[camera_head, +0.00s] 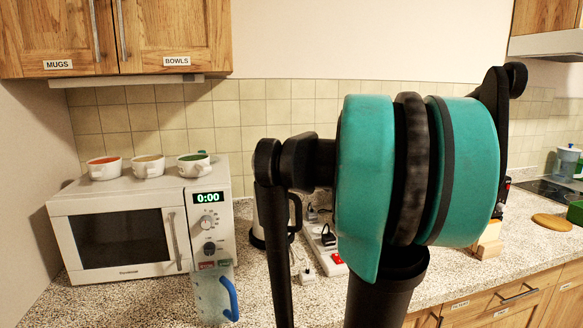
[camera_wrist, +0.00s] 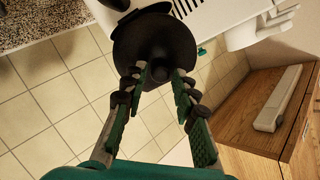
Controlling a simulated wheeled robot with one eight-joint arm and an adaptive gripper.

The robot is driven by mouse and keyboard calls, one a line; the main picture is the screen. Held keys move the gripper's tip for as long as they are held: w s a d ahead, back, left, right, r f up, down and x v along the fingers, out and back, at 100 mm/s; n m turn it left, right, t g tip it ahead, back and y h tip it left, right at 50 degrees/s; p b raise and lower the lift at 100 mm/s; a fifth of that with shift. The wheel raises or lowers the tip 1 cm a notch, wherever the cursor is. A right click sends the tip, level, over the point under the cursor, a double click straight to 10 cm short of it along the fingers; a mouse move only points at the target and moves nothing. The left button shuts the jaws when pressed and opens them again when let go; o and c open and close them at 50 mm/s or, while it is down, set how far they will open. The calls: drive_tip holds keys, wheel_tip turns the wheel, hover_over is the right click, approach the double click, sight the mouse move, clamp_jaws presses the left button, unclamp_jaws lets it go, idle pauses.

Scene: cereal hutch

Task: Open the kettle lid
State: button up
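The kettle (camera_head: 257,216) stands on the counter right of the microwave. It is pale with a dark base and a dark handle, and my arm hides much of it. In the wrist view, a round black part (camera_wrist: 150,42), which looks like the kettle's lid, lies just beyond my fingers. My gripper (camera_wrist: 164,76) is open, with its two green-padded fingers on either side of the near edge of this black part. I see nothing held between them and cannot tell if they touch it. My gripper is not clearly visible in the head view.
The microwave (camera_head: 112,240) carries several bowls on top. A clear jug with a blue handle (camera_head: 212,295) stands in front of it. A power strip (camera_head: 325,250) with plugs lies right of the kettle. Wooden wall cabinets (camera_head: 175,30) hang above at left.

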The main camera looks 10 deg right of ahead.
drive_tip(key=shift+o, duration=0.7)
drive_tip(key=v, duration=1.2)
